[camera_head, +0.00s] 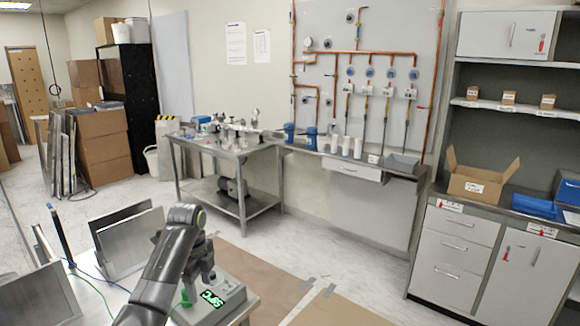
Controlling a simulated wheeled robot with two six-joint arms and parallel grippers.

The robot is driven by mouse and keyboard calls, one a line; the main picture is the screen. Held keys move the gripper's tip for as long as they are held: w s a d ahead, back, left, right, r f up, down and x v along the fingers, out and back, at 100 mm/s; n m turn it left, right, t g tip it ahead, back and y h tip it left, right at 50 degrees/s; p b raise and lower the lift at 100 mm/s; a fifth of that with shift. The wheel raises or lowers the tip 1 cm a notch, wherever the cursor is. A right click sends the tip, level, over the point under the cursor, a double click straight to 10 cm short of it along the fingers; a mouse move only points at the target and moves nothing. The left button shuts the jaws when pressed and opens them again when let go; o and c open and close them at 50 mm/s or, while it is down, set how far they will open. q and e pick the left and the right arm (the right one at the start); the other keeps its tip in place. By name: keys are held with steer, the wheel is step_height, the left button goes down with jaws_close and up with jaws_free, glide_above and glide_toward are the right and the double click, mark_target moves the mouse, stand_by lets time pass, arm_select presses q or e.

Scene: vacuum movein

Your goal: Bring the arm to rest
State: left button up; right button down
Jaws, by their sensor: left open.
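My left gripper (203,275) is at the lower middle of the head view, at the end of my dark grey left arm (165,270). It points down and is open, with nothing seen between its fingers. It is above or just beside a grey box-shaped device (228,298) with a lit green display (212,299). A small green part (186,298) stands at the device's left side, close below the gripper. I cannot tell whether the fingers touch the device. My right gripper is not in view.
Metal plates (125,240) stand upright on the white table (95,303), with a dark pen-like rod (60,235) and thin cables nearby. A steel bench (225,150), a copper-pipe wall panel (365,80) and a cabinet (455,250) stand further back. Brown sheets (270,275) lie on the open floor.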

arm_select(q)
steer(key=s+a+f+n+t, duration=0.1)
steer(key=s+a+f+n, duration=0.3)
steer(key=s+f, duration=0.5)
steer(key=s+a+f+n+t, duration=0.1)
steer(key=s+f+n, duration=0.5)
steer(key=s+f, duration=0.3)
steer(key=s+a+r+n+t+y, duration=0.15)
steer(key=s+n, duration=0.45)
steer(key=s, duration=0.7)
steer(key=s+a+r+n, duration=0.2)
steer(key=s+n, duration=0.3)
steer(key=s, duration=0.8)
step_height(320, 180, down, 26)
steer(key=a+g, duration=0.1)
steer(key=g, duration=0.1)
steer(key=s+d+f+b, duration=0.1)
steer(key=s+f, duration=1.4)
steer(key=shift+s+f+g, duration=0.25)
steer(key=shift+f+g, duration=0.1)
steer(key=shift+f, duration=0.05)
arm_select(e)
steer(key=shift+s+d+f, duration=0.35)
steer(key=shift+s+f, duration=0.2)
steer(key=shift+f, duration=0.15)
